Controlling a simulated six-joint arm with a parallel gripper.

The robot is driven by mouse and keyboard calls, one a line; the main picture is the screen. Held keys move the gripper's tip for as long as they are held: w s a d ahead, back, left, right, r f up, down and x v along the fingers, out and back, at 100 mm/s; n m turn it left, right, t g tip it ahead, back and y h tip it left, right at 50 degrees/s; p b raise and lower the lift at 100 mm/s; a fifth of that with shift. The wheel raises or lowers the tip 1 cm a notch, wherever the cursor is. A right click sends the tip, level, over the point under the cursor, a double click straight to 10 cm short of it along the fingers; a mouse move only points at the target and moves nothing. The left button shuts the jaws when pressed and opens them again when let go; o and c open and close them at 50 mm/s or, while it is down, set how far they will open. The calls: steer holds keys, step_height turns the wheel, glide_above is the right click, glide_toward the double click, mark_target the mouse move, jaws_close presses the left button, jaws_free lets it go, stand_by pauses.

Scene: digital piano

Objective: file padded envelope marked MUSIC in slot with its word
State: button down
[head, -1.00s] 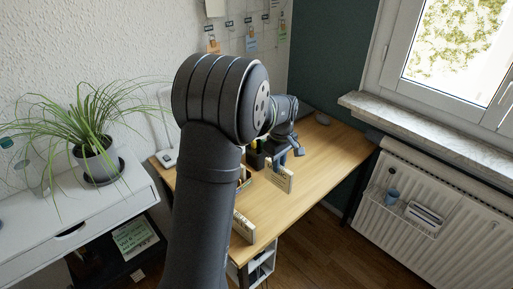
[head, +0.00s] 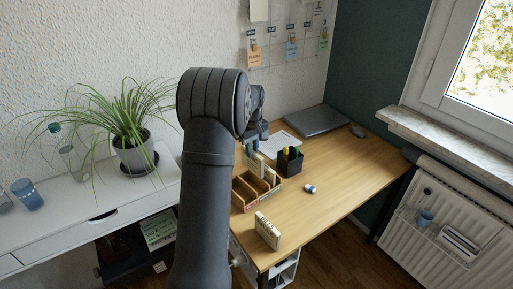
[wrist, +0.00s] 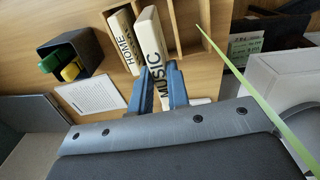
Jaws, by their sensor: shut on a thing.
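My gripper (wrist: 165,88), with blue fingers, is shut on a cream padded envelope marked MUSIC (wrist: 153,38) in the wrist view. A second cream envelope marked HOME (wrist: 122,40) stands close beside it on the left. Both are at the far end of the wooden sorter (wrist: 190,28), which also shows in the head view (head: 244,196). Some of its slots look empty. My arm hides much of the gripper in the head view. I cannot tell whether the held envelope is inside a slot or just above. The slot words are not readable.
Another cream envelope (head: 268,231) stands near the desk's front edge. A black pen cup (head: 290,162), a paper sheet (head: 279,144), a laptop (head: 315,121) and a small blue-white item (head: 310,188) lie around. A potted plant (head: 135,152) stands left.

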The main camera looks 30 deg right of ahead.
mark_target(253, 158)
steer(key=shift+f, duration=4.55)
steer(key=c, duration=1.3)
jaws_free()
steer(key=shift+r, duration=2.5)
